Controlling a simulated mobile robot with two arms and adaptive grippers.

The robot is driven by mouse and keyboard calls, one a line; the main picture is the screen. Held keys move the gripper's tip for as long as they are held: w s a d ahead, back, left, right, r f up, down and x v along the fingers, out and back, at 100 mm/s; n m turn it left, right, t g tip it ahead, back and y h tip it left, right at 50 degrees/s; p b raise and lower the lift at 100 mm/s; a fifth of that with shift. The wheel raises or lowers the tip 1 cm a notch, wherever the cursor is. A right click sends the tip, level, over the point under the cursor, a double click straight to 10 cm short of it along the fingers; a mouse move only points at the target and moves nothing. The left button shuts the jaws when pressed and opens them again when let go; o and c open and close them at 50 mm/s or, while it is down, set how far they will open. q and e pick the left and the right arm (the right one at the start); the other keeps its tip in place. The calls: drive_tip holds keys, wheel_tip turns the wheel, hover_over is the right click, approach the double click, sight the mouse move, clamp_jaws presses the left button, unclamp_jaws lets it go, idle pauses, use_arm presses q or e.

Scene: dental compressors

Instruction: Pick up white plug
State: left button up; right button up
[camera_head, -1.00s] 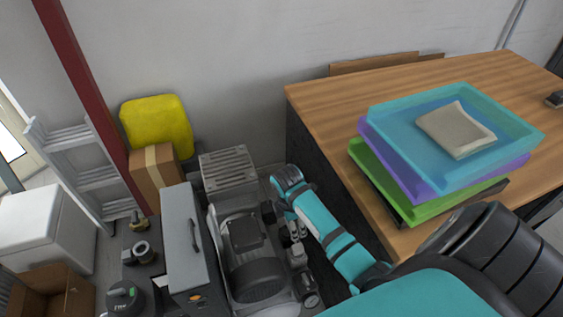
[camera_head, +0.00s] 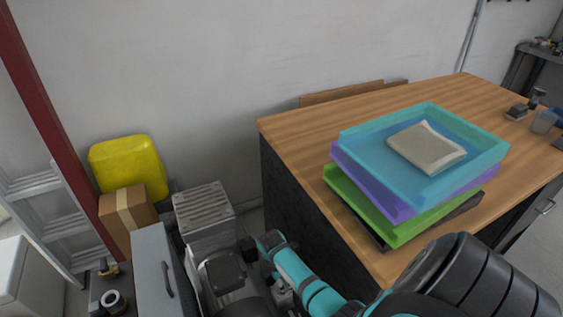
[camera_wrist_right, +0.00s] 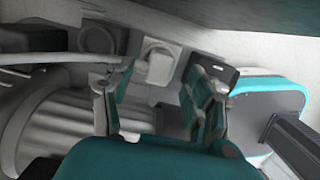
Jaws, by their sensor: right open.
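In the right wrist view, a white block-like thing (camera_wrist_right: 158,63), which looks like the white plug, sits against a pale surface near the top middle. My right gripper (camera_wrist_right: 158,80) is open, with its two teal and grey fingers apart on either side of the plug in the picture. Nothing is held between them. I cannot tell how far the plug is from the fingertips. In the head view my right gripper (camera_head: 282,292) is low, beside the desk and the compressor, partly hidden by my arm. I cannot make out the plug there. My left gripper is not in view.
Left are a ribbed grey unit (camera_head: 203,207), a grey case (camera_head: 152,262), a cardboard box (camera_head: 126,220) and a yellow container (camera_head: 128,165). The gap beside the desk is narrow.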

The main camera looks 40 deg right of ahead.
wheel_tip(320, 180, down, 3)
drive_tip(key=shift+d+f+b, duration=0.1)
drive_tip(key=shift+d+b, duration=0.05)
drive_tip(key=shift+b, duration=0.2)
drive_tip(key=shift+c, duration=0.4)
clamp_jaws()
